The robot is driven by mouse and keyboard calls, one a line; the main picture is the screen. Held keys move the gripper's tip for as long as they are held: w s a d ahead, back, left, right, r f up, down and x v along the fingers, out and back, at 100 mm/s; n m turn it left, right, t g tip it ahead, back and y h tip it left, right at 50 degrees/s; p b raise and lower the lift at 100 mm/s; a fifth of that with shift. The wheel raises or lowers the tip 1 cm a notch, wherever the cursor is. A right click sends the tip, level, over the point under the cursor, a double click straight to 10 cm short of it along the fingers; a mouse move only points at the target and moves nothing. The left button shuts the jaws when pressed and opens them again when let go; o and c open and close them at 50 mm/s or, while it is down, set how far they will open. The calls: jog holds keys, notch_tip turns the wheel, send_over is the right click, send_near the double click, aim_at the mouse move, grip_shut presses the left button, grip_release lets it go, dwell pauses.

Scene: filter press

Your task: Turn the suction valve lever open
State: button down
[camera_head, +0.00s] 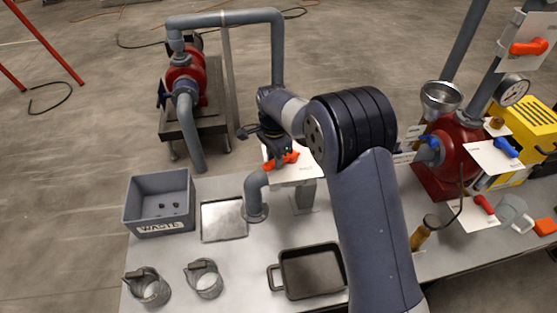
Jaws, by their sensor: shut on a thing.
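An orange-red valve lever (287,161) sits on a white labelled plate (296,177) above a grey pipe elbow (257,187) at the back edge of the bench. The label is too small to read, so I cannot confirm it as the suction valve. My gripper (278,153) reaches down onto this lever from above and is shut on it. The fingers and my wrist hide part of the lever, and my arm covers the area to its right.
A red pump (452,155) with other coloured levers is at right.

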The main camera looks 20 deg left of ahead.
jog(key=shift+w+a+m+p, duration=0.1)
jog(key=shift+w+a+m, duration=0.2)
jog(key=shift+m, duration=0.5)
jog(key=shift+w+a+m+p, duration=0.1)
jog(key=shift+w+a+m, duration=0.15)
jog(key=shift+w+m, duration=0.4)
jog(key=shift+w+a+m+p, duration=0.15)
jog(key=shift+a+m, duration=0.1)
jog(key=shift+m, duration=0.7)
jog(key=shift+r, duration=0.1)
jog(key=c, duration=1.2)
grip_release()
notch_tip(320, 180, up, 11)
jog(key=b, duration=0.1)
jog(key=shift+f, duration=0.3)
notch_tip(320, 180, down, 11)
jog(key=shift+r+p, duration=0.15)
jog(key=shift+p, duration=0.3)
jog(key=shift+s, duration=0.1)
